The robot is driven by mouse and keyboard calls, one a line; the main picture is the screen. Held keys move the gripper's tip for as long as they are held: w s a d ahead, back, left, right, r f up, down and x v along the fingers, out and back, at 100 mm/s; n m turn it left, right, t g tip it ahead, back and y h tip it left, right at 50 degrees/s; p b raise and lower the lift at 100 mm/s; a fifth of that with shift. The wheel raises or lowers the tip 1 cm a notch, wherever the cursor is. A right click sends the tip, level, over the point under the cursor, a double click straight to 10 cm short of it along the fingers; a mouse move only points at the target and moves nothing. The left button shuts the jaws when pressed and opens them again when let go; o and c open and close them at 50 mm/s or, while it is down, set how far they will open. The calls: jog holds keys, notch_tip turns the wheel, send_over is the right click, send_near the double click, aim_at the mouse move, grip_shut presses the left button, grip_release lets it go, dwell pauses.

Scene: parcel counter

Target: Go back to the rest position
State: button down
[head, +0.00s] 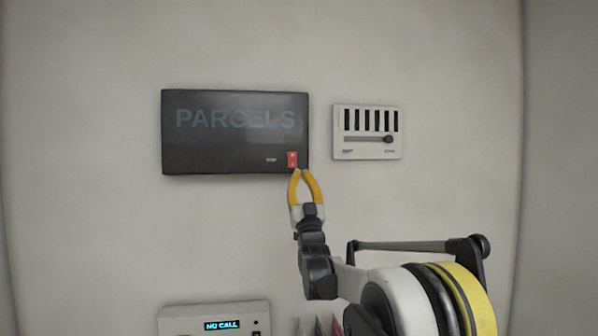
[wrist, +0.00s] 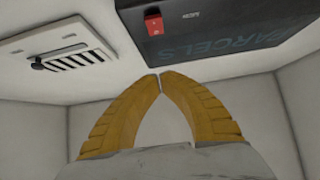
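My gripper (head: 302,172) has two yellow fingers whose tips meet, with nothing between them. In the head view it is just below the red switch (head: 292,159) at the lower right corner of the dark PARCELS sign (head: 225,145). I cannot tell from the head view whether the tips touch the switch. In the wrist view the closed fingertips (wrist: 160,76) show below the red switch (wrist: 153,22), with a visible gap. The PARCELS lettering is dim.
A white panel with dark slots and a slider (head: 367,132) is on the wall right of the sign. A grey device reading NO CALL (head: 190,325) is at the bottom, with partly hidden coloured items (head: 320,326) beside it.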

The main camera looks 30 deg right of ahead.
jog(key=s+a+f+n+g+y+b, duration=0.15)
jog(key=s+a+f+g+b, duration=0.3)
jog(key=f, duration=0.55)
jog(key=s+a+f+g+y+b, duration=0.2)
jog(key=s+a+f+b, duration=0.4)
jog(key=f, duration=0.5)
jog(key=s+a+f+g+y+b, duration=0.25)
jog(key=f+b, duration=0.35)
jog(key=f, duration=0.4)
jog(key=s+a+f+g+b, duration=0.3)
jog(key=s+f+b, duration=0.1)
jog(key=s+f, duration=0.6)
jog(key=s+a+f+n+g+y+b, duration=0.1)
jog(key=s+a+f+g+b, duration=0.2)
jog(key=s+f, duration=0.7)
jog(key=s+a+f+g+b, duration=0.4)
jog(key=s+f+b, duration=0.3)
jog(key=f, duration=1.4)
jog(key=s+g, duration=0.1)
jog(key=s, duration=0.2)
jog(key=shift+s+n+y, duration=0.2)
jog(key=shift+n+y, duration=0.15)
jog(key=shift+y, duration=0.05)
